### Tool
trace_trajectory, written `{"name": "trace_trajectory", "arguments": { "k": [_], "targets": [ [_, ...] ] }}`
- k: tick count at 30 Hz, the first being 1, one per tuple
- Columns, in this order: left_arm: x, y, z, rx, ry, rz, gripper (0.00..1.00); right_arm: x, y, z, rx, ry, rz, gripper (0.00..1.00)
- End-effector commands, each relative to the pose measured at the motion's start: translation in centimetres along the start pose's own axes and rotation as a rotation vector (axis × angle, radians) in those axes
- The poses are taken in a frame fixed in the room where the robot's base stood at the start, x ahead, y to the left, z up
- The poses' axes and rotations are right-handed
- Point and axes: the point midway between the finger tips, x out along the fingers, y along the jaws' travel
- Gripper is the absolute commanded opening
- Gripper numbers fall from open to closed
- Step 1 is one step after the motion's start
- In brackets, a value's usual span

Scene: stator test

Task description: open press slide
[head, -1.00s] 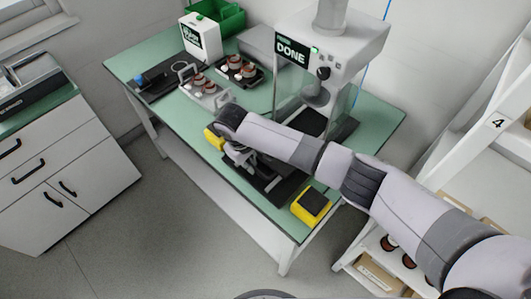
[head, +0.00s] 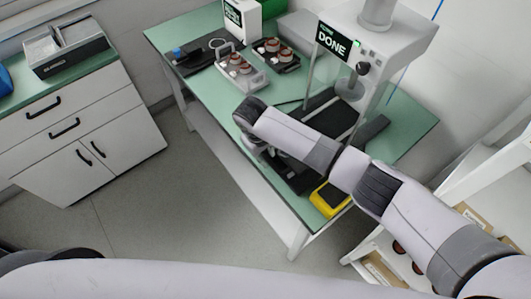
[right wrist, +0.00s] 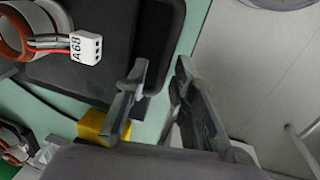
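The white press (head: 370,45) with a "DONE" display stands at the back right of the green table. Its black slide (head: 293,177) shows at the table's front, partly hidden by my right arm. In the right wrist view, a black plate (right wrist: 110,30), which looks like the slide, fills the upper middle. My right gripper (right wrist: 161,66) is open, its fingers apart at the plate's right edge; I cannot tell whether they touch it. In the head view this gripper is mostly hidden behind its own wrist. My left gripper is out of view.
A stator with a connector marked A68 (right wrist: 85,48) shows in the right wrist view. A yellow-edged box (head: 330,198) sits at the table's front corner. Trays with stators (head: 242,70) stand farther back. A white shelf (head: 480,190) stands at the right. Grey floor is open at left.

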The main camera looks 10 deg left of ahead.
Motion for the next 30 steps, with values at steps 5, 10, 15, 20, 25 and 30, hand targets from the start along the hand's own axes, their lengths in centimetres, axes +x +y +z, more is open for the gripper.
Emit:
{"name": "trace_trajectory", "arguments": {
  "k": [5, 10, 15, 20, 25, 30],
  "targets": [
    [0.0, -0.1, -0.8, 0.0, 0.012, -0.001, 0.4, -0.1, 0.0, -0.1, 0.0, 0.001, 0.0, 0.31],
    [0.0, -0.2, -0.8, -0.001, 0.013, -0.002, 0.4, -0.1, 0.0, -0.1, -0.001, 0.002, 0.0, 0.31],
    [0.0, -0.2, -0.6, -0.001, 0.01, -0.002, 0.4, -1.5, 0.0, -0.2, -0.001, 0.005, -0.001, 0.31],
    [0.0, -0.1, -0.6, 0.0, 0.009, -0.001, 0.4, -4.7, 0.0, -0.2, -0.002, 0.007, -0.001, 0.31],
    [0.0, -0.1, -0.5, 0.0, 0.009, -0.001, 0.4, -8.3, 0.0, -0.2, -0.001, 0.006, 0.0, 0.31],
    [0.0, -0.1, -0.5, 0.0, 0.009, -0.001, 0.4, -10.9, 0.0, -0.1, -0.001, 0.003, 0.0, 0.31]
  ]
}}
